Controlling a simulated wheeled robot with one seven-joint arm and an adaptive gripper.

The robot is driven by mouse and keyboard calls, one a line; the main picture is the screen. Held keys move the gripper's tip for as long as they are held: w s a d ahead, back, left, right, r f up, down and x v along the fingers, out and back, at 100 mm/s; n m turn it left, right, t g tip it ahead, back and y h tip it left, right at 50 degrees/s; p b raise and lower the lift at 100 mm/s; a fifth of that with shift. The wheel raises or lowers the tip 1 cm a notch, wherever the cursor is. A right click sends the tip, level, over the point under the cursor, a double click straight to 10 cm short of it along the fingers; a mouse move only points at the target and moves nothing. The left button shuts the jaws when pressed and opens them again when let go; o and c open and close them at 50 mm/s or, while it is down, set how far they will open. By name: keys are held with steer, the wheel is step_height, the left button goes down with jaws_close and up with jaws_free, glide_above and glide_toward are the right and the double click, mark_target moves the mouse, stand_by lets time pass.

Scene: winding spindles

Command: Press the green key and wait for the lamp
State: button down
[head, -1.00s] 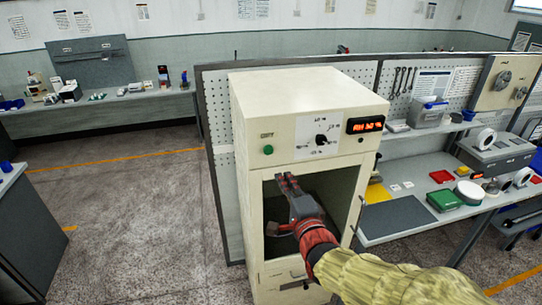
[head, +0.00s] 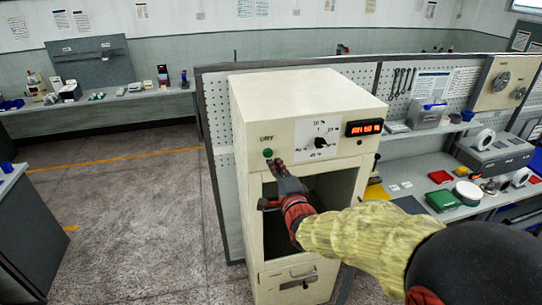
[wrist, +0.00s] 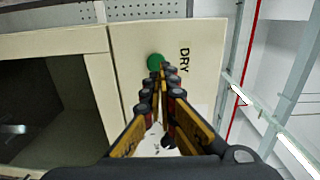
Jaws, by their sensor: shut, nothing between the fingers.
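The green key (head: 267,152) is a small round button on the upper left front of a cream cabinet (head: 300,95), under a label that reads DRY in the wrist view. My gripper (head: 273,165) is shut and empty, its fingertips just below the key. In the wrist view, the closed fingertips (wrist: 162,70) reach the edge of the green key (wrist: 155,61) and partly cover it. I cannot tell whether they touch it. A small dark round spot (head: 360,142) sits under the orange display; I cannot tell whether it is the lamp.
The cabinet front also has a dial (head: 321,142) and a lit orange display (head: 364,127). Below is an open chamber (head: 335,187), partly behind my arm. A workbench with boxes stands at right, including a green box (head: 443,201). The floor at left is clear.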

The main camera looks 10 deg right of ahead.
mark_target(268, 153)
steer(key=shift+w+f+p, duration=0.1)
steer(key=shift+w+p, duration=0.5)
steer(key=shift+w, duration=1.85)
